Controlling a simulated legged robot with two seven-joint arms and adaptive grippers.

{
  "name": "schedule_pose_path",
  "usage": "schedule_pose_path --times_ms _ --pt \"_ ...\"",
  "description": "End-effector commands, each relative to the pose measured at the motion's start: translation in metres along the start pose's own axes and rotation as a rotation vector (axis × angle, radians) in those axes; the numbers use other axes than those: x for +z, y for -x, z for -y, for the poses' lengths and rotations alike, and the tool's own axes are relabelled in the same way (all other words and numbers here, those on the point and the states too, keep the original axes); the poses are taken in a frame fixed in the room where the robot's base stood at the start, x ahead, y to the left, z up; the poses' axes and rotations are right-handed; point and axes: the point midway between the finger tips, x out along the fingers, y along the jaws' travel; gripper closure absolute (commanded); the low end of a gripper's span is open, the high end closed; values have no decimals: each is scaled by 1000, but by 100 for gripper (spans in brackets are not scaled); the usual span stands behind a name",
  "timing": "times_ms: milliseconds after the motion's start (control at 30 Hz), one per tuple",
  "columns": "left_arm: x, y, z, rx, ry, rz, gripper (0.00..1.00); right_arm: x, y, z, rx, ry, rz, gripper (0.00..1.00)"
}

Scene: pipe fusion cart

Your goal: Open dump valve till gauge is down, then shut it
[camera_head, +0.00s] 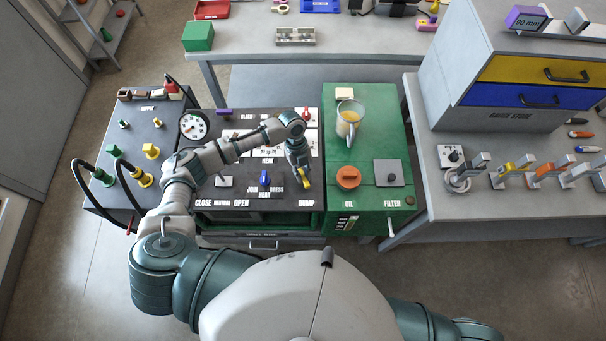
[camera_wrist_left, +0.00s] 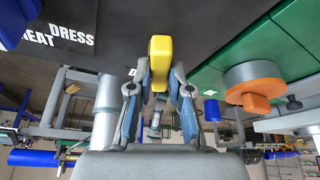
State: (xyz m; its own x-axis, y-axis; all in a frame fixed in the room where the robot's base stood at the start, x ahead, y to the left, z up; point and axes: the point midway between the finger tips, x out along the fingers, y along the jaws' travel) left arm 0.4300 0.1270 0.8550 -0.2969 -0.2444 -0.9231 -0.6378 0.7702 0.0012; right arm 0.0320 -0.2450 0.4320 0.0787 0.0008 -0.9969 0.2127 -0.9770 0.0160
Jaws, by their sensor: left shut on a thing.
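The dump valve's yellow handle (camera_head: 307,183) stands above the DUMP label (camera_head: 306,204) at the right front corner of the dark panel. My left gripper (camera_head: 299,170) reaches down over it from behind and is shut on it. In the left wrist view the yellow handle (camera_wrist_left: 160,60) sits between the two fingers of my left gripper (camera_wrist_left: 158,88), its far end sticking out past the tips. The round white gauge (camera_head: 193,125) is on the panel's left part; its needle is too small to read. My right gripper is not in view.
A blue knob (camera_head: 265,178) is left of the yellow handle. The green oil unit adjoins on the right, with an orange cap (camera_head: 348,177), also in the left wrist view (camera_wrist_left: 255,84), and a jug of yellow liquid (camera_head: 349,118). My left arm crosses over the panel.

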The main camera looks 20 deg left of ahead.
Motion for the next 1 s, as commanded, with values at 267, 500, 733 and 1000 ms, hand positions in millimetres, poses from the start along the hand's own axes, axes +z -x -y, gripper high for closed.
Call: schedule_pose_path --times_ms 267,500,733,1000 --pt "-2 4 7 59 -188 2 100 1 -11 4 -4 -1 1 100" --pt "-2 4 7 97 -279 3 100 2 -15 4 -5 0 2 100" --pt "-3 5 7 111 -312 3 100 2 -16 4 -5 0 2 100" --pt "-3 5 7 113 -315 3 100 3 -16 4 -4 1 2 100"
